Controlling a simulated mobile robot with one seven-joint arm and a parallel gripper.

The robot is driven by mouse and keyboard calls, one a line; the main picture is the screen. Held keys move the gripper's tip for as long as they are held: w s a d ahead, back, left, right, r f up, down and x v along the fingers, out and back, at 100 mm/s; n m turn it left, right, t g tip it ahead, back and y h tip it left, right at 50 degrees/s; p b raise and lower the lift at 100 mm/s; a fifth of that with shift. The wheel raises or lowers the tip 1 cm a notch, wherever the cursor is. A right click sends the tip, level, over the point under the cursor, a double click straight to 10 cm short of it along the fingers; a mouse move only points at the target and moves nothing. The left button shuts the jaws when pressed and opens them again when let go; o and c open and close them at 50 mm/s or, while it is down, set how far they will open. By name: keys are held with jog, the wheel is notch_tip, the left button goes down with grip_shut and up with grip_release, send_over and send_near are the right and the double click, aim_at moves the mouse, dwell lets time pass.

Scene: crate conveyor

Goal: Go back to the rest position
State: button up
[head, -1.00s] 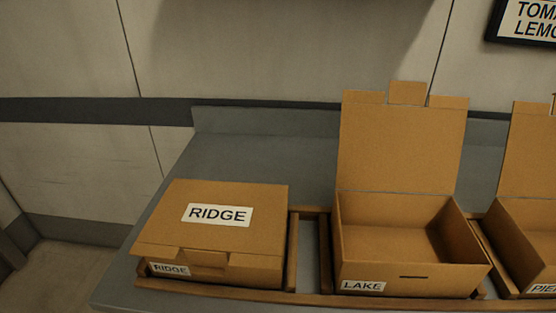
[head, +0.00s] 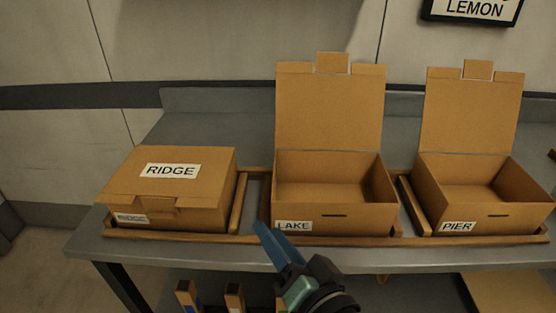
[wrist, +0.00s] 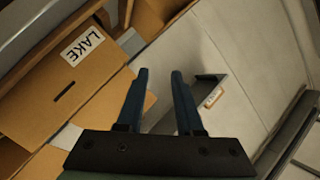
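My gripper (head: 272,243) shows in the head view in front of the table, just below the box labelled LAKE. In the wrist view my gripper (wrist: 158,75) has its two blue fingers apart with nothing between them. The cardboard box labelled RIDGE (head: 205,195) stands on the left with its lid down. The LAKE box (head: 350,218) stands in the middle with its lid up and looks empty. The PIER box (head: 500,215) stands on the right with its lid up and looks empty. The LAKE box front also shows in the wrist view (wrist: 95,75).
The boxes sit in wooden frames on a grey table (head: 180,250). Small upright wooden pieces (head: 234,297) show below the table edge. A dark framed sign reading LEMON (head: 475,10) hangs on the wall. Floor on the left is clear.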

notch_tip(320, 180, up, 14)
jog(key=w+n+t+h, duration=0.2)
jog(key=w+n+t, duration=0.1)
jog(key=t, duration=0.1)
jog(key=s+r+t+h+p, duration=0.2)
jog(key=s+r+t+p, duration=0.1)
jog(key=r, duration=0.9)
jog(key=s+r+t+h+p, duration=0.1)
jog(key=s+r+p, duration=0.3)
jog(key=r, duration=0.9)
jog(key=s+r+t+h+p, duration=0.2)
jog(key=s+r+t+p, duration=0.1)
jog(key=r, duration=0.9)
jog(key=shift+s+d+r+n+t+h+p, duration=0.2)
jog(key=shift+d+n+t+h+p, duration=0.15)
jog(key=shift+t+p, duration=0.65)
